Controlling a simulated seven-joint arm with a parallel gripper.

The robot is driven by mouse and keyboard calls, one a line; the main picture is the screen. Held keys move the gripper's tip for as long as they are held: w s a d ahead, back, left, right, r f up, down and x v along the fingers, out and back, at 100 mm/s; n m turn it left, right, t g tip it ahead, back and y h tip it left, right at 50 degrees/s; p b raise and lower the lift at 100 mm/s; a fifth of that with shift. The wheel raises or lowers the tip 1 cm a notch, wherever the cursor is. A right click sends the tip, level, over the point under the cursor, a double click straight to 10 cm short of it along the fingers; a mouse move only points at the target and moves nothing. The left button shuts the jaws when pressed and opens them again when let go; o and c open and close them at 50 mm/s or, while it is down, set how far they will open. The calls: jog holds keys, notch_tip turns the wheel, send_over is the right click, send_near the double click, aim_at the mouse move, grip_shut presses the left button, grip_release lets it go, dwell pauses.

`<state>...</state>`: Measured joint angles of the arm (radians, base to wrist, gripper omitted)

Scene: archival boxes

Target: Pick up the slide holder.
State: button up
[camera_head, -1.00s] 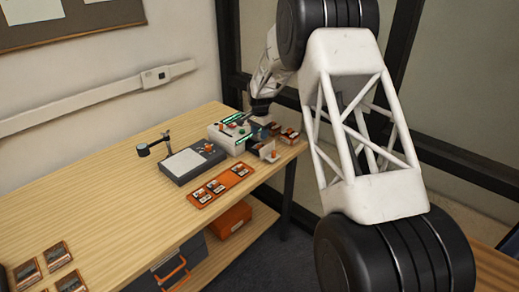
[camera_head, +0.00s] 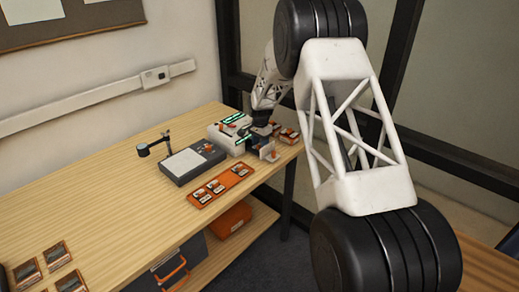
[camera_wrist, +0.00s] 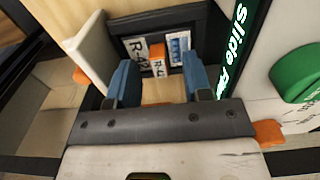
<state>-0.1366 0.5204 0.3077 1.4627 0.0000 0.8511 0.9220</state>
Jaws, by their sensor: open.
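What looks like the slide holder (camera_wrist: 157,48) is in the wrist view, a small piece with an orange tab and a white "R-4" label, set in a dark frame with other labels. My gripper (camera_wrist: 160,72) has two blue fingers, open and apart, either side of the orange tab in the picture. I cannot tell if they touch it. Wood shows between the fingers. In the head view my gripper (camera_head: 262,137) is low over the bench's far right end and hides part of what lies there.
A white device (camera_head: 230,133) with green-lit strips stands left of my gripper; its green knob (camera_wrist: 297,73) is close in the wrist view. A pale upright panel (camera_wrist: 90,50) stands at left. An orange tray (camera_head: 221,186) and a grey viewer (camera_head: 193,163) are on the bench (camera_head: 110,190).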

jog(key=shift+f, duration=0.3)
jog(key=shift+c, duration=0.3)
grip_shut()
jog(key=shift+r, duration=0.2)
notch_tip(320, 180, up, 10)
jog(key=shift+f, duration=0.15)
dwell(0.6)
dwell(0.5)
